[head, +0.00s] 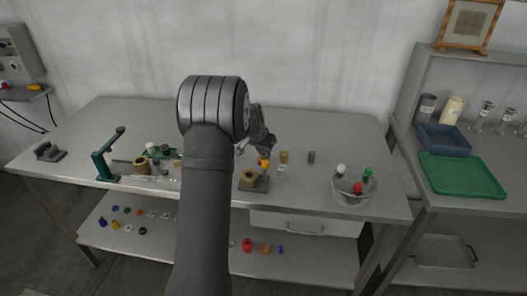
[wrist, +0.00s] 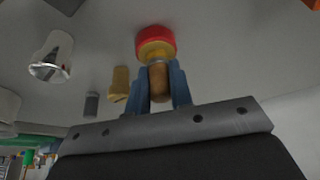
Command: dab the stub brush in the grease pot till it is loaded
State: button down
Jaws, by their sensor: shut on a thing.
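My gripper (head: 263,152) is over the middle of the bench. In the wrist view my gripper (wrist: 160,90) has its blue fingers shut on the stub brush (wrist: 158,82), by its brown wooden handle. A yellow-orange part and a red rim show beyond the handle; I cannot tell if all of it is the brush. In the head view the brush (head: 264,163) is a small orange patch below the fingers. A tan round pot (head: 249,178) on a dark block, just below and left of it, may be the grease pot. Contact and any grease on the brush cannot be made out.
A clear glass (head: 282,172), a tan cylinder (head: 284,157) and a dark grey cylinder (head: 311,158) stand right of my gripper. A round bowl (head: 351,196) with several capped items is farther right. A green stand (head: 105,165) is at the left. Bench between grey cylinder and bowl is free.

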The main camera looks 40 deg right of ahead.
jog(key=shift+r, duration=3.45)
jog(key=w+a+r+n, duration=0.15)
jog(key=w+a, duration=0.25)
jog(key=a, duration=0.6)
jog(key=w+a+n+t+y, duration=0.15)
jog(key=w+a, duration=0.25)
jog(key=a, duration=0.6)
jog(key=w+a+r+n, duration=0.15)
jog(key=w+a, duration=0.25)
jog(key=a, duration=0.7)
jog(key=s+a+f+n+y, duration=0.1)
jog(key=s+a+f+n, duration=0.1)
jog(key=a+f, duration=0.3)
jog(key=s+a+f+n, duration=0.3)
jog(key=a+f, duration=0.2)
jog(key=a, duration=0.2)
jog(key=s+a+f+n+t+y, duration=0.1)
jog(key=s+a+f+n, duration=0.2)
jog(key=a+f, duration=0.2)
jog(key=shift+s+a+f+n+y, duration=0.15)
jog(key=shift+s+a+n+y, duration=0.15)
jog(key=shift+a, duration=0.8)
